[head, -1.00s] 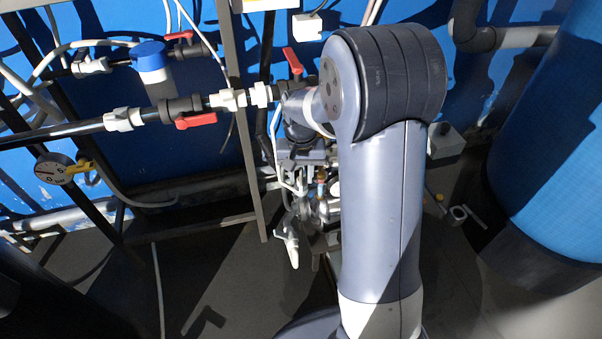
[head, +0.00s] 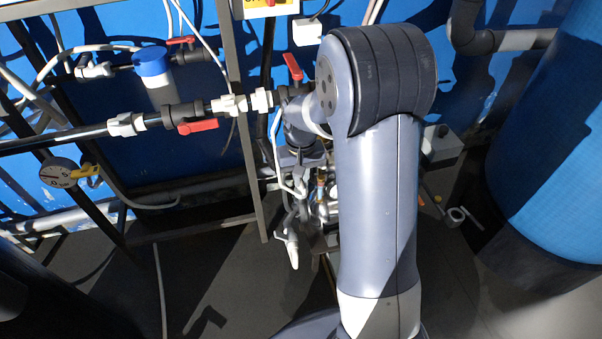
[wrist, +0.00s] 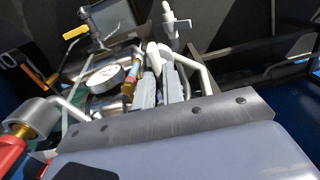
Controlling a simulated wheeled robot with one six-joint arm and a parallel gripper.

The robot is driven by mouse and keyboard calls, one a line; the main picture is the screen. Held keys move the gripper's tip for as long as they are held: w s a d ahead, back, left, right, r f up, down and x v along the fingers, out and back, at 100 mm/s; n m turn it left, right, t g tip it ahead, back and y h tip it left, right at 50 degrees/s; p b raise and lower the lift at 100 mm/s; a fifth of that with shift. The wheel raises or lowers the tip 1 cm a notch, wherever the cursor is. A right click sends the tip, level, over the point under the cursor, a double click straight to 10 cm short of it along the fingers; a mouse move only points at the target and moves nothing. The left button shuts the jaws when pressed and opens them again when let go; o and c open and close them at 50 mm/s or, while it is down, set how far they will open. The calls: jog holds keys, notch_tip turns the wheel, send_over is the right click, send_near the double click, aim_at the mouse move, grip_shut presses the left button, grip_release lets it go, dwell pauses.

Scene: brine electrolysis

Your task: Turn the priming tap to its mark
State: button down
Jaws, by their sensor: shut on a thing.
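My gripper (wrist: 158,92) shows in the wrist view as two grey fingers reaching up from the wrist plate. They are closed on a small pale part at their tips, which I take to be the handle of the priming tap. The fingers hide most of it, and I cannot make out its mark. Just beyond the tips stands a white fitting with a rounded knob (wrist: 169,18). In the head view my arm covers much of this spot, and the fingers are hard to tell from the pipework.
A red-handled valve (head: 198,125) sits on the pipe at left. A blue tank (head: 550,150) stands at right. Dark floor lies open below the pipe frame.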

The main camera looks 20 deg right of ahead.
dwell(0.3)
jog(key=c, duration=1.5)
grip_release()
jog(key=shift+r, duration=0.1)
notch_tip(320, 180, up, 11)
jog(key=shift+f+p, duration=0.15)
jog(key=shift+p, duration=1)
